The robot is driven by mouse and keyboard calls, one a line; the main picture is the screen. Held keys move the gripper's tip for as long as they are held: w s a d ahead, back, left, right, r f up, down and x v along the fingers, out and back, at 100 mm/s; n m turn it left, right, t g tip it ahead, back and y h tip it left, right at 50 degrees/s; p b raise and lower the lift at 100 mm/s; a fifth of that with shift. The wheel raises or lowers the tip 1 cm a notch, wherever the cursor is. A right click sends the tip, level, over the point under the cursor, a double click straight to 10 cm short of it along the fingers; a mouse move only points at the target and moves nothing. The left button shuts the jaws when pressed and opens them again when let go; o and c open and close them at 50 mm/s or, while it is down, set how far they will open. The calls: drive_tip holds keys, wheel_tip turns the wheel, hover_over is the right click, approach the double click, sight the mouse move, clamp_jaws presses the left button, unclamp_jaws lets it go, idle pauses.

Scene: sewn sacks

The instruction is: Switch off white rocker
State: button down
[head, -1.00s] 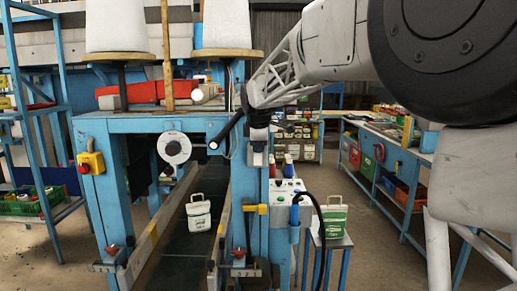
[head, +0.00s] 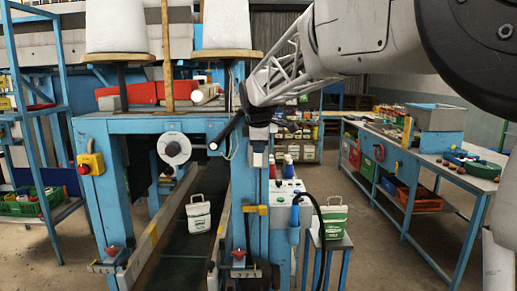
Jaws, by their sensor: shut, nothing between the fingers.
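A pale control box (head: 286,190) with small coloured controls sits on the right post of the blue sewing frame. The white rocker is too small to tell apart on it. My arm reaches in from the upper right and its far end hangs in front of the right post.
A white sack-like container (head: 198,214) stands on the dark conveyor (head: 188,250). A green and white one (head: 334,220) is on a small stand at right. A black hose (head: 319,215) loops beside the box. A red button on a yellow box (head: 90,163) is at left.

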drive_tip(key=w+r+v, duration=0.1)
drive_tip(key=w+v, duration=0.1)
drive_tip(key=v, duration=0.6)
drive_tip(key=shift+s+r, duration=0.15)
drive_tip(key=shift+r, duration=0.15)
drive_tip(key=shift+s+d, duration=0.1)
drive_tip(key=s+d+f+m, duration=0.5)
drive_tip(key=s+f, duration=0.4)
drive_tip(key=s, duration=0.6)
drive_tip(key=s+d+f+m+g, duration=0.1)
drive_tip(key=s+d+f+m, duration=0.5)
drive_tip(key=s, duration=1)
drive_tip(key=s+d+f+m+g, duration=0.1)
drive_tip(key=s+d+f+m, duration=0.5)
drive_tip(key=s+f, duration=0.6)
drive_tip(key=s+m, duration=0.1)
drive_tip(key=s, duration=0.2)
drive_tip(key=shift+s+f, duration=0.35)
drive_tip(key=shift+f, duration=0.05)
drive_tip(key=shift+d, duration=0.1)
